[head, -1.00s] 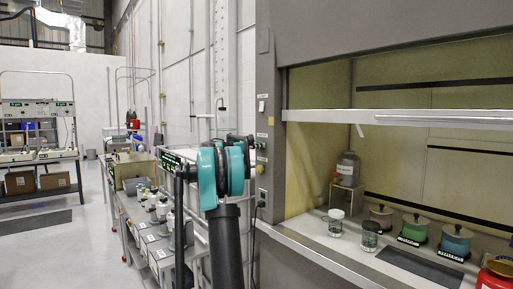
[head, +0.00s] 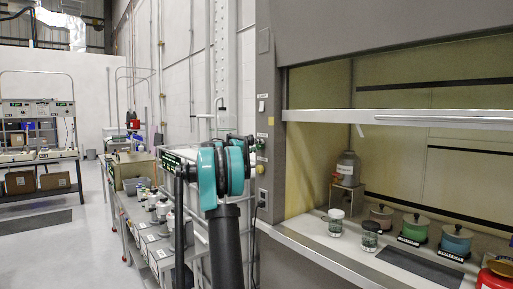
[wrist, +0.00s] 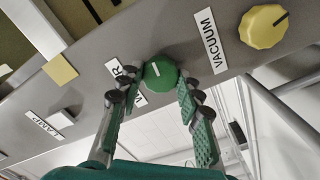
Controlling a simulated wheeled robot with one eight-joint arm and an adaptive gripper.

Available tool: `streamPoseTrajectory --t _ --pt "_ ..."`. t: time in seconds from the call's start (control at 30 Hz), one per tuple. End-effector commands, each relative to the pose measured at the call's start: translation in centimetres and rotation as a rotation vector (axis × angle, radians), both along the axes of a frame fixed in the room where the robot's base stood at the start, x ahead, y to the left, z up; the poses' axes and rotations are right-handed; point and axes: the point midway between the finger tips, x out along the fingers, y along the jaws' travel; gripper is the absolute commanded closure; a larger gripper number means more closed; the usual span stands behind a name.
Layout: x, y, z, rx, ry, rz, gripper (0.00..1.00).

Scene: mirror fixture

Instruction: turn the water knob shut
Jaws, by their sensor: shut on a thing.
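The green knob (wrist: 160,73) is on the grey panel in the wrist view, with a short white line on its face. A white label beside it is partly hidden by a finger; only its last letter, R, reads clearly. My gripper (wrist: 158,80) has a finger on each side of the green knob and is shut on it. In the head view my teal arm (head: 222,172) reaches to the grey post (head: 268,120) beside the hood, and the fingertips cannot be made out there.
A yellow knob (wrist: 264,27) sits right of the green knob, past the VACUUM label (wrist: 209,41). A LAMP switch (wrist: 63,118) is at left. The hood worktop (head: 325,245) holds jars and several lidded pots. A bench (head: 140,215) stands left of my arm.

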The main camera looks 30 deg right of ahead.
Motion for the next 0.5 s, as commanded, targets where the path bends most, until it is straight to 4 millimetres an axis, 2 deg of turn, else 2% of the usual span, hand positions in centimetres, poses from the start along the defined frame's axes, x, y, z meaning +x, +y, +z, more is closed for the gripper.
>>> streamPoseTrajectory --t 0.5 --pt "0.09 0.07 -0.11 -0.038 0.488 0.001 0.94"
